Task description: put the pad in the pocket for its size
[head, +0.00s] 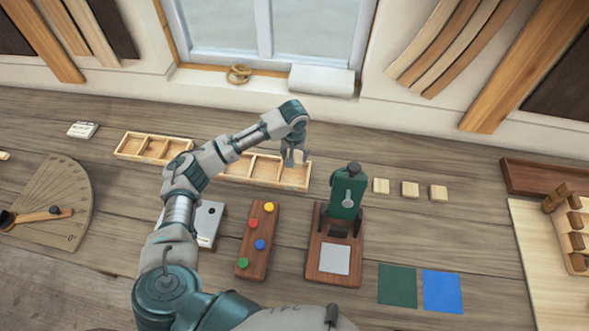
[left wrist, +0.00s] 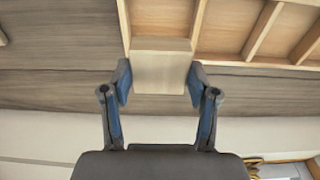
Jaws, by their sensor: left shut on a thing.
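My left gripper (head: 293,160) is shut on a pale wooden pad (left wrist: 160,68), which sits between the two blue-lined fingertips in the left wrist view. The pad also shows in the head view (head: 301,155). It is at the far edge of the rightmost pocket of the long wooden tray (head: 215,179). In the left wrist view the pad covers part of that tray's wall (left wrist: 225,58); I cannot tell whether they touch. My left arm hides the middle of the tray. Three similar pads (head: 381,186), (head: 410,189), (head: 438,193) lie in a row to the right. My right gripper is not in view.
A green device on a wooden base (head: 346,197) stands right of the tray's front. A board with coloured buttons (head: 257,240) lies in front of the tray. Green (head: 397,285) and blue (head: 443,292) squares lie at front right. The bench behind the loose pads is clear.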

